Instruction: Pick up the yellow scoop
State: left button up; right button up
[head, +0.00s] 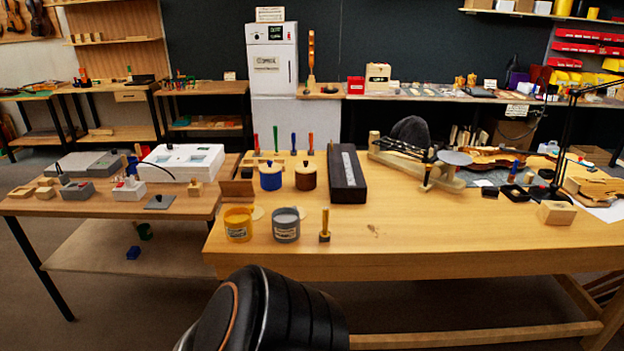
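I cannot make out a clear scoop shape. A small upright yellow piece with a dark band (325,226) stands near the front edge of the main bench, right of the grey tub; it is too small to tell whether it is the yellow scoop. A yellow tub (238,226) with a pale label stands left of the grey tub (286,226). Neither gripper is in view. Only a dark rounded part of mine shows at the bottom, in front of the bench.
The main bench (430,235) has bare wood at its front middle. Behind the tubs stand a blue pot (270,176), a brown pot (306,176), a long dark box (347,176) and several coloured handles. A white box (181,162) lies on the left bench (105,206).

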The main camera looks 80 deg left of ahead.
aim_at(325, 235)
jog(key=u, duration=2.5)
jog(key=k+j, duration=0.2)
jog(key=k+j+u, duration=0.15)
jog(key=j, duration=0.25)
jog(key=k, duration=0.05)
